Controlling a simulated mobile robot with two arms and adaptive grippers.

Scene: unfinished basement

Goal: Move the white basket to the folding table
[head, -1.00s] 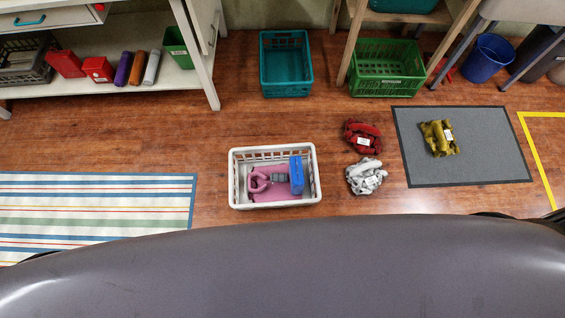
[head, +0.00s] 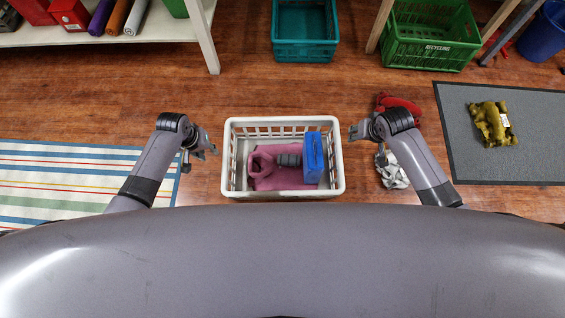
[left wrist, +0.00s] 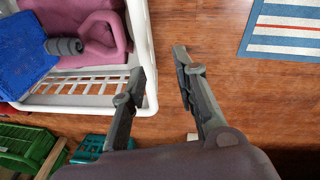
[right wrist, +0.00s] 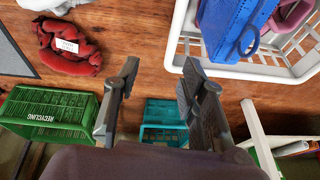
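The white basket (head: 232,186) stands on the wooden floor in front of me, holding a pink item (head: 268,172), a grey roll (head: 289,160) and a blue item (head: 313,160). My left gripper (head: 213,150) is just left of the basket, open and empty; in the left wrist view the basket rim (left wrist: 150,60) is beside one finger. My right gripper (head: 354,132) is just right of the basket, open and empty; the basket (right wrist: 270,72) also shows in the right wrist view. Neither gripper visibly holds the basket. I cannot make out the folding table in the current views.
Red (head: 400,105) and white (head: 393,172) bundles lie behind and beside my right arm. An olive bundle (head: 494,122) is on a grey mat (head: 460,150). Teal (head: 305,50) and green (head: 432,55) crates stand at the back. A striped rug (head: 60,180) lies left.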

